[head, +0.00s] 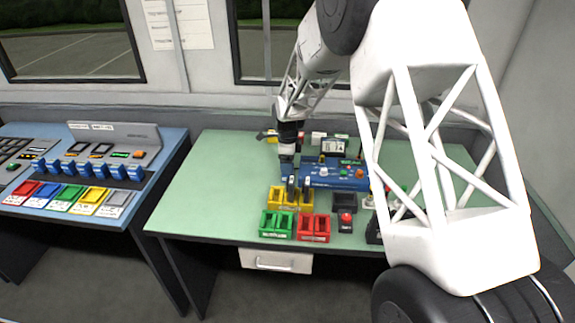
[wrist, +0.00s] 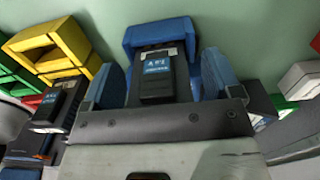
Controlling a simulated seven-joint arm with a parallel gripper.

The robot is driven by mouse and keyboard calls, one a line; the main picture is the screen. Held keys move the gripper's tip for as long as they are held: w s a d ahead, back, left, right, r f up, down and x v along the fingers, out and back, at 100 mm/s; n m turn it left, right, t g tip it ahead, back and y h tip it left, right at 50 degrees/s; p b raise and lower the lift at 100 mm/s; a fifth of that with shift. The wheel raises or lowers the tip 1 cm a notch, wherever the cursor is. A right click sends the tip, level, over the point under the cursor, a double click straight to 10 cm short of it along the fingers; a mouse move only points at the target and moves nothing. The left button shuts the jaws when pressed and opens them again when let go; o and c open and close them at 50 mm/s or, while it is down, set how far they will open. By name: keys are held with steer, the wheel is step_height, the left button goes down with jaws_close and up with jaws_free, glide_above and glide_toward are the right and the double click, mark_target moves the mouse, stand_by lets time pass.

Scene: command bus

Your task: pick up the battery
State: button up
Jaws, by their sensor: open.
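In the wrist view a black battery-like block (wrist: 157,82) with a blue label lies between the two blue fingers of my gripper (wrist: 162,62). It sits against a blue bracket (wrist: 162,31). The fingers are open, with a visible gap on each side of the block. A second dark block (wrist: 58,102) with a label is at the left, by a yellow holder (wrist: 62,48). In the head view my gripper (head: 298,184) points down over the green table, near the yellow holder (head: 275,200). I cannot make out the block there.
On the green table (head: 200,190) stand green holders (head: 277,226), red holders (head: 313,230), a red button box (head: 345,222) and a blue console (head: 335,178). A control desk (head: 85,210) stands at the left. The table's left part is clear.

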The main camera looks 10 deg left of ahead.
steer(key=shift+c, duration=0.3)
steer(key=c, duration=1.1)
steer(key=shift+o, duration=0.2)
steer(key=shift+r, duration=0.15)
steer(key=shift+r, duration=4.9)
